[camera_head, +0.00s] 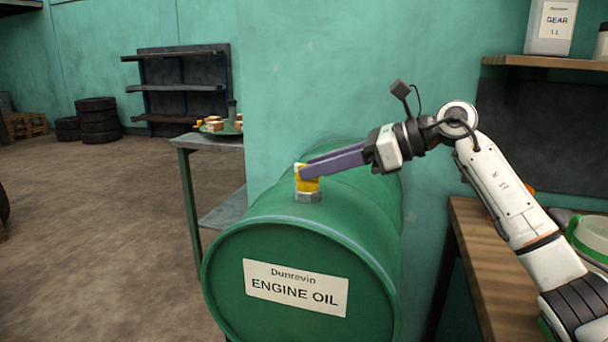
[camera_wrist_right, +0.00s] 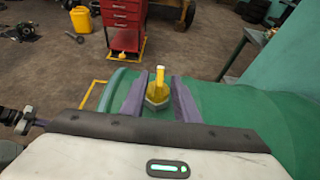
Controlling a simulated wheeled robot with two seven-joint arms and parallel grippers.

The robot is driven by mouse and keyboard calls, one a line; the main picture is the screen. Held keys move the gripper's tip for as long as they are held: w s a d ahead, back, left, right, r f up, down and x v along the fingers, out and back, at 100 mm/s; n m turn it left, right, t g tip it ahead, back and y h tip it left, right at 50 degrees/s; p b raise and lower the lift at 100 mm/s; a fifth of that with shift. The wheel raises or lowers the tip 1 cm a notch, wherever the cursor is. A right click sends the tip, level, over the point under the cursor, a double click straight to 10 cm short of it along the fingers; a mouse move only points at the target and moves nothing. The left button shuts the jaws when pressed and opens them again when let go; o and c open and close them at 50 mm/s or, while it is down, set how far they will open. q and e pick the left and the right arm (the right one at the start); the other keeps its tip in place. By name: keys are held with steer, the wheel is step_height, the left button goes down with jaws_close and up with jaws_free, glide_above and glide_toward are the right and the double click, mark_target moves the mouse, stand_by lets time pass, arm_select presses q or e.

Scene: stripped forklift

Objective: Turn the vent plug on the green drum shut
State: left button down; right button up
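The green drum (camera_head: 352,222) lies on its side, with an "ENGINE OIL" label on its round end. The yellow vent plug (camera_head: 308,186) stands on a grey hex fitting (camera_head: 308,197) on top of the drum. My right gripper (camera_head: 303,170) reaches in from the right at the height of the plug, and its fingers hide part of it. In the right wrist view, the plug (camera_wrist_right: 157,91) with its raised yellow handle (camera_wrist_right: 159,76) stands between the two spread fingers. A gap shows on each side, so the gripper is open around it.
A wooden bench (camera_head: 487,265) with a green-and-white container (camera_head: 590,238) is right of the drum, below a shelf (camera_head: 545,63). A metal table (camera_head: 205,145) stands behind left. The green wall (camera_head: 320,80) is close behind the drum.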

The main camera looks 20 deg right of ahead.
steer(key=shift+x, duration=1.3)
arm_select(q)
steer(key=shift+w+a+f, duration=0.1)
steer(key=shift+w+f, duration=0.05)
steer(key=shift+w, duration=0.35)
arm_select(e)
jaws_close()
